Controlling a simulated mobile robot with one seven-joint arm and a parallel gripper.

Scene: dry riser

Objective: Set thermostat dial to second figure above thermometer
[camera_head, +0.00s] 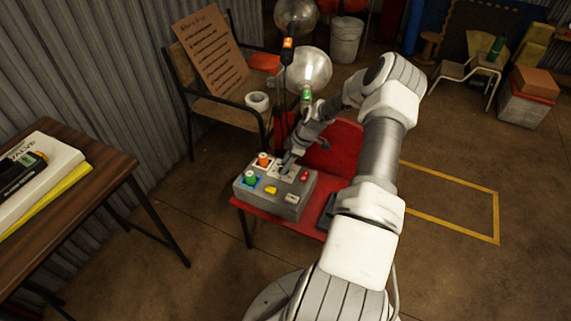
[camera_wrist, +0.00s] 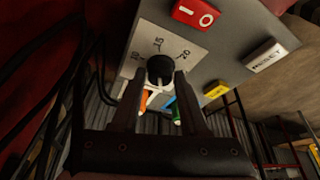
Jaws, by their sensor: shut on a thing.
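The thermostat dial (camera_wrist: 160,68) is a round black knob on a pale plate marked 10, 15 and 20 in the wrist view. The plate is on a grey control box (camera_head: 263,200), which sits on a red seat or bench. My gripper (camera_wrist: 163,78) is shut on the dial, one dark finger on each side. In the head view my gripper (camera_head: 288,163) reaches down to the box top and hides the dial. The dial's pointer is too dark to read. I cannot make out a thermometer for certain; a dark upright device (camera_head: 288,44) with an orange display stands behind the box.
The box also has an orange knob (camera_head: 263,159), a green knob (camera_head: 250,177), a yellow button (camera_head: 271,190), a red switch (camera_wrist: 193,13) and a white RESET button (camera_wrist: 265,57). A wooden table (camera_head: 110,180) stands left and a chair with a cardboard sign (camera_head: 208,52) behind.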

